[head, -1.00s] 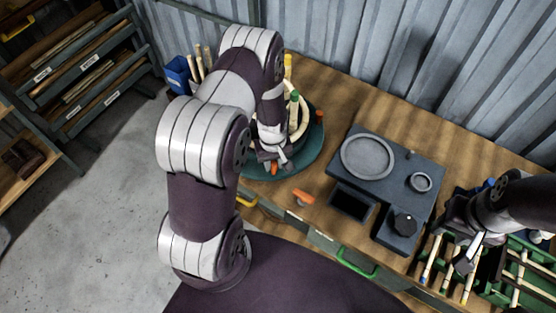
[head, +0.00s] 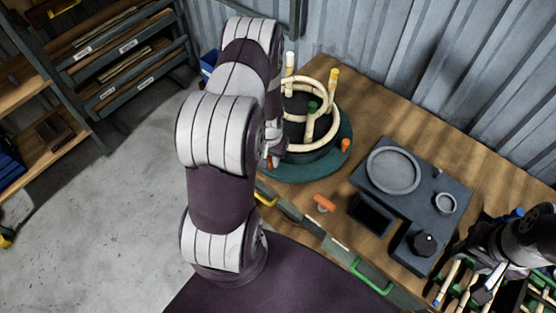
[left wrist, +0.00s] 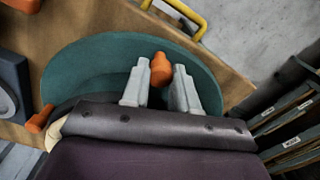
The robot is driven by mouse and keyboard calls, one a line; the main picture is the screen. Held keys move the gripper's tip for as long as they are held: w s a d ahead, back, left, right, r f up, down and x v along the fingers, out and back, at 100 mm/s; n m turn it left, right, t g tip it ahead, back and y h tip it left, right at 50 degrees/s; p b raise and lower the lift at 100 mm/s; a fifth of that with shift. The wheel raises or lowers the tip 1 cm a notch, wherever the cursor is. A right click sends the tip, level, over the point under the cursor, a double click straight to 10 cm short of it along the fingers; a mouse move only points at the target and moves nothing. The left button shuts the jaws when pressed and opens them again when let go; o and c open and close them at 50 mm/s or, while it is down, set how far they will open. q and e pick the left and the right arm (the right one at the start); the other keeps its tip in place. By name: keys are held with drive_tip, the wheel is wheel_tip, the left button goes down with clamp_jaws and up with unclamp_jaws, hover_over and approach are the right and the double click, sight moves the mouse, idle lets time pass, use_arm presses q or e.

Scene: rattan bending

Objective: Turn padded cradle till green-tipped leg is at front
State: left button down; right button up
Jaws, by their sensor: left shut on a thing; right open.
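The padded cradle (head: 327,166) is a dark green round base with a dark pad and a pale rattan frame standing on it. Its green-tipped leg (head: 312,106) stands on the nearer side of the frame. A yellow-tipped leg (head: 334,74) is behind right and a white-tipped one (head: 290,60) behind left. My left gripper (left wrist: 158,76) is shut on an orange knob (left wrist: 160,66) at the base's rim. In the head view my arm partly hides that gripper and the cradle's left side. A second orange knob (head: 346,146) is at the right rim. My right gripper (head: 488,284) is open.
A dark fixture with a round plate (head: 393,170) stands right of the cradle. A small orange piece (head: 324,203) lies near the bench's front edge. Racks of tipped sticks (head: 462,285) lie under my right arm. A corrugated wall (head: 420,60) stands behind.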

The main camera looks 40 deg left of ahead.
use_arm(q)
drive_tip(key=shift+w+a+m+b, duration=0.1)
drive_tip(key=shift+a+m+b, duration=0.2)
drive_tip(key=shift+a+m, duration=0.65)
drive_tip(key=shift+w+a+m+b, duration=0.1)
drive_tip(key=shift+a+m+b, duration=0.3)
drive_tip(key=shift+a, duration=0.95)
drive_tip(key=shift+w+a+m+b, duration=0.2)
drive_tip(key=shift+a+m+b, duration=0.1)
drive_tip(key=shift+a+m, duration=0.45)
drive_tip(key=shift+w+a+m+b, duration=0.25)
drive_tip(key=shift+a+m, duration=0.25)
drive_tip(key=shift+a, duration=0.4)
drive_tip(key=shift+w+a+m+b, duration=0.35)
drive_tip(key=shift+a+m, duration=0.1)
drive_tip(key=shift+a, duration=0.2)
drive_tip(key=shift+w+a+m+b, duration=0.3)
drive_tip(key=shift+a+m, duration=0.2)
drive_tip(key=shift+a, duration=0.1)
drive_tip(key=shift+w+a+m+b, duration=0.25)
drive_tip(key=shift+a+m+b, duration=0.15)
drive_tip(key=shift+a, duration=0.25)
drive_tip(key=shift+w+a+m+b, duration=1)
drive_tip(key=shift+w+a+m, duration=0.35)
drive_tip(key=shift+a+m, duration=0.2)
drive_tip(key=shift+w, duration=0.1)
drive_tip(key=c, duration=0.9)
unclamp_jaws()
drive_tip(key=shift+o, duration=0.2)
